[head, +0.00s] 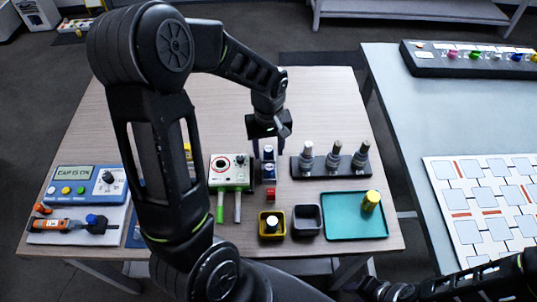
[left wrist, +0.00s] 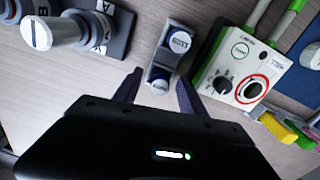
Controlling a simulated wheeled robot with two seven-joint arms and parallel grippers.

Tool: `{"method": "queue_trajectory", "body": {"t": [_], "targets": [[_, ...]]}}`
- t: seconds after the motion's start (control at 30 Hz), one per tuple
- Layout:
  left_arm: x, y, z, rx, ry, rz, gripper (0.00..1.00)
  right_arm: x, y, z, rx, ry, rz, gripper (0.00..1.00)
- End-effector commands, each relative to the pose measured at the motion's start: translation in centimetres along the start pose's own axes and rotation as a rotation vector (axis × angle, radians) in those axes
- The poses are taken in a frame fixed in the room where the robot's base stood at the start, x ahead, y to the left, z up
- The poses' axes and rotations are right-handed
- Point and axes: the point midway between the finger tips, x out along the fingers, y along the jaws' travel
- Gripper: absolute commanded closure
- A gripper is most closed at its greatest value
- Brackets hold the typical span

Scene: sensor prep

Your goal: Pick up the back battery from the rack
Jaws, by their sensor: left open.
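A small grey rack (head: 262,180) stands near the middle of the wooden table and holds two blue batteries with white tops. The back battery (head: 268,150) is just below my left gripper (head: 268,136) in the head view; the front battery (head: 269,170) is nearer the table's front edge. In the left wrist view the back battery (left wrist: 159,87) shows between the fingertips of my open left gripper (left wrist: 157,92), and the front battery (left wrist: 178,43) lies beyond it. I cannot tell whether the fingers touch anything. My right gripper (head: 392,290) is at the bottom right, its fingers unclear.
A white-green tester (head: 229,170) stands close left of the rack; a dark stand (head: 318,172) with several grey cylinders is to the right. A red block (head: 270,193), yellow bin (head: 272,236), dark bin (head: 307,232) and teal tray (head: 345,228) are in front. The table's back is clear.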

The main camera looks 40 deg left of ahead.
Motion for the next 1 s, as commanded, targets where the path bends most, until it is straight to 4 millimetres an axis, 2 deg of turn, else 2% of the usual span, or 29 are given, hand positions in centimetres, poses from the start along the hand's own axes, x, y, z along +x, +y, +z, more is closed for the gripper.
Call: {"method": "queue_trajectory", "body": {"t": [0.4,1.0], "targets": [[-0.04,0.0,-0.01,0.0,0.0,0.0,0.52,-0.03,-0.01,-0.01,0.0,0.0,0.0,0.64],[-0.04,0.01,-0.01,0.0,0.0,0.0,1.0,-0.02,-0.01,0.0,0.0,0.0,0.0,0.64]]}}
